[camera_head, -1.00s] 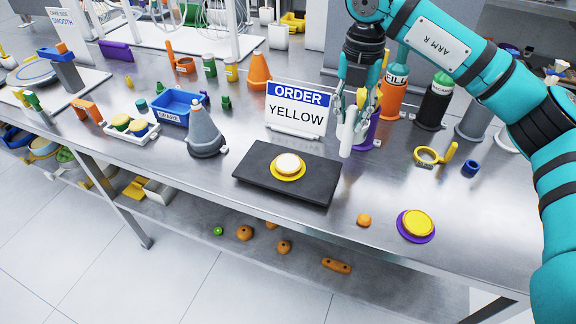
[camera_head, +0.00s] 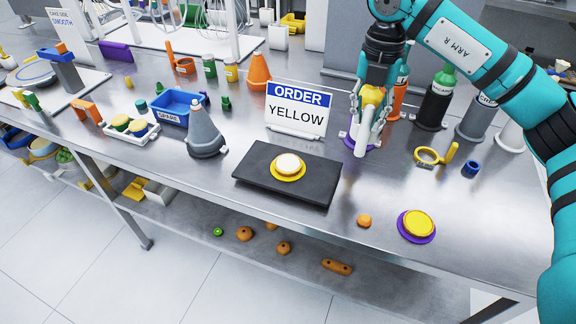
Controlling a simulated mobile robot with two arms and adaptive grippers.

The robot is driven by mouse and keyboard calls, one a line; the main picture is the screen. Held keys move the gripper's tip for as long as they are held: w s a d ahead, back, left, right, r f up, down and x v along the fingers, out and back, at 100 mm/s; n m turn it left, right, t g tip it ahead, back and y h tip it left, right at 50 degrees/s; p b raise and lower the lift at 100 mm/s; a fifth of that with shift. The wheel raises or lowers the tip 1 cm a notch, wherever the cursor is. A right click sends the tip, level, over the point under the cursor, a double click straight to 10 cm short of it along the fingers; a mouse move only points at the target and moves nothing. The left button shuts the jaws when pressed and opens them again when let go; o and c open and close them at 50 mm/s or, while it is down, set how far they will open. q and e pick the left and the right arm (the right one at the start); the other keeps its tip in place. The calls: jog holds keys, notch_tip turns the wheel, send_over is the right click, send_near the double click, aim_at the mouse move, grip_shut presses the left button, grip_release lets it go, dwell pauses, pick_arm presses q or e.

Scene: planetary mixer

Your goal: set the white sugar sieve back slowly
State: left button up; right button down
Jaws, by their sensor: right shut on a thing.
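The white sugar sieve (camera_head: 363,138) shows as a slim white upright shape just right of the order sign. My right gripper (camera_head: 371,112) comes down from above and is shut on it. The fingers partly cover the sieve. A purple and yellow bottle-like thing stands directly behind the fingers, so I cannot tell whether the sieve's lower end touches the table. My left gripper is not in view.
A sign (camera_head: 298,109) reading ORDER YELLOW stands left of the gripper. A black board (camera_head: 288,187) holds a topped yellow disc.

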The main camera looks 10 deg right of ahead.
jog(key=shift+s+d, duration=0.15)
jog(key=shift+d, duration=0.7)
jog(key=shift+s+d, duration=0.1)
jog(key=shift+d, duration=0.7)
jog(key=shift+s+d, duration=0.2)
jog(key=shift+d, duration=1)
jog(key=shift+s+d, duration=0.15)
jog(key=shift+d, duration=1)
jog(key=shift+f, duration=0.1)
notch_tip(320, 180, down, 12)
jog(key=b, duration=0.8)
jog(key=shift+f, duration=0.25)
jog(key=shift+f+b, duration=0.35)
jog(key=shift+f, duration=0.2)
jog(key=c, duration=1.1)
grip_release()
jog(key=shift+o, duration=0.2)
